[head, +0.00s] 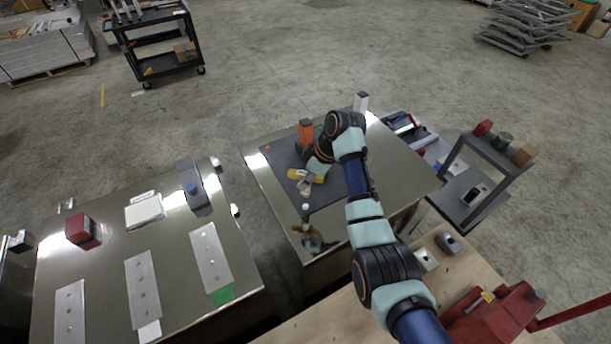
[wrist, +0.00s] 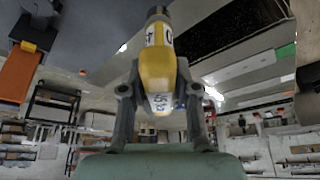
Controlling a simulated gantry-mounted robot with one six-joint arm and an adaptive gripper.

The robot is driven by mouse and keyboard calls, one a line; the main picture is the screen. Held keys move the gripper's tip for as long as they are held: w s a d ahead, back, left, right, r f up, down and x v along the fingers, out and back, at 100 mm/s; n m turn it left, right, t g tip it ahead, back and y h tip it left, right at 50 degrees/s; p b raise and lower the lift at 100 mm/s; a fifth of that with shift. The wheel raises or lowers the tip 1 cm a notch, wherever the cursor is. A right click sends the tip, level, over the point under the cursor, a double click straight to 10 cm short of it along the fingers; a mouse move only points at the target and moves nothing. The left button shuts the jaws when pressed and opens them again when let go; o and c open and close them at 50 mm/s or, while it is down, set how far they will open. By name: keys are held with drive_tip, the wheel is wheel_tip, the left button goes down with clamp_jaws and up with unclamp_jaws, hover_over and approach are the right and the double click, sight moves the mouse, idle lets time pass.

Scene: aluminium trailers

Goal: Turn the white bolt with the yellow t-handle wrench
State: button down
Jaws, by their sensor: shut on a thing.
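The yellow t-handle wrench (head: 297,174) is over the front left part of the dark mat on the middle metal-topped trailer. My gripper (head: 304,187) is shut on it. In the wrist view the wrench's yellow body (wrist: 158,72), with white labels, sits between the two fingers of my gripper (wrist: 160,95). A small white piece, which looks like the white bolt (head: 305,207), shows just below the gripper near the trailer's front left edge. I cannot tell whether the wrench touches it. The wrench's working end is not clear in either view.
A left trailer (head: 100,270) holds plates and a red block. A grey stand (head: 462,175) and a red tool (head: 505,318) are at right. The trailer's right top is clear.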

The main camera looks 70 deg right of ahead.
drive_tip(key=shift+f+b, duration=1.4)
drive_tip(key=shift+f, duration=1.45)
drive_tip(key=shift+r+m+p, duration=0.35)
drive_tip(key=shift+m+p, duration=0.05)
drive_tip(key=shift+p, duration=0.6)
drive_tip(key=m+p, duration=0.1)
drive_tip(key=m+h+p, duration=0.1)
drive_tip(key=p, duration=0.1)
drive_tip(key=shift+a+r+m+p, duration=0.2)
drive_tip(key=shift+m+p, duration=0.1)
drive_tip(key=shift+m, duration=0.1)
drive_tip(key=shift+m+h+p, duration=0.6)
drive_tip(key=shift+m+p, duration=0.2)
drive_tip(key=shift+d+f+b, duration=0.15)
drive_tip(key=shift+f+b, duration=0.35)
drive_tip(key=shift+b, duration=0.1)
drive_tip(key=shift+r+p, duration=0.65)
drive_tip(key=shift+r, duration=2.7)
